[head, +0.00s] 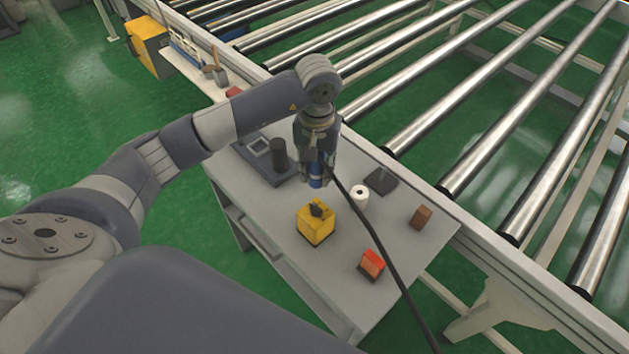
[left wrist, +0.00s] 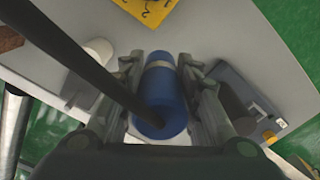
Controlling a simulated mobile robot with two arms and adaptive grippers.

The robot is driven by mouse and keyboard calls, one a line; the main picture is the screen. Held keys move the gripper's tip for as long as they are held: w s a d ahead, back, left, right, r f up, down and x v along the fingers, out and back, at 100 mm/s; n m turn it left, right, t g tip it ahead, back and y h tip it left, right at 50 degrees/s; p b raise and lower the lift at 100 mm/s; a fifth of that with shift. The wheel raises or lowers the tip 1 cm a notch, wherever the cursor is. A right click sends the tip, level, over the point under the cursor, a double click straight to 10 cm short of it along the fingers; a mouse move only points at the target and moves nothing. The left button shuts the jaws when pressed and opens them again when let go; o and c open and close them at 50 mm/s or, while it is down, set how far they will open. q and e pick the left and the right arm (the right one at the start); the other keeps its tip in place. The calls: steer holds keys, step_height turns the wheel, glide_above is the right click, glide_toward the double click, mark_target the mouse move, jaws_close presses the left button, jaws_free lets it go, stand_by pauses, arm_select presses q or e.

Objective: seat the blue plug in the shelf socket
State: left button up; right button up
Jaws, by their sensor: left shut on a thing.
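The blue plug (head: 316,182) is a blue cylinder with a black cable (head: 385,245) running from it down to the right. My left gripper (head: 317,172) is shut on it, pointing down above the grey table (head: 390,300). In the left wrist view the plug (left wrist: 178,88) lies between the two fingers (left wrist: 164,92), with a pale band around it and the cable crossing from the upper left. I cannot make out a shelf socket for certain. My right gripper is in neither view.
On the table stand a dark base (head: 250,160) with a black cylinder (head: 279,153), a yellow box (head: 315,228), a white roll (head: 360,195), a red-topped block (head: 371,264) and a brown block (head: 421,217). A roller conveyor (head: 440,125) runs behind.

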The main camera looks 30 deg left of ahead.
mark_target(317, 188)
arm_select(q)
step_height(317, 188, down, 3)
steer(key=shift+w+f+p, duration=0.1)
steer(key=shift+p, duration=0.2)
steer(key=shift+f, duration=0.6)
step_height(317, 188, down, 3)
steer(key=shift+f+p, duration=0.1)
steer(key=shift+p, duration=0.35)
steer(key=shift+f, duration=0.2)
steer(key=o, duration=1.2)
steer(key=shift+c, duration=0.2)
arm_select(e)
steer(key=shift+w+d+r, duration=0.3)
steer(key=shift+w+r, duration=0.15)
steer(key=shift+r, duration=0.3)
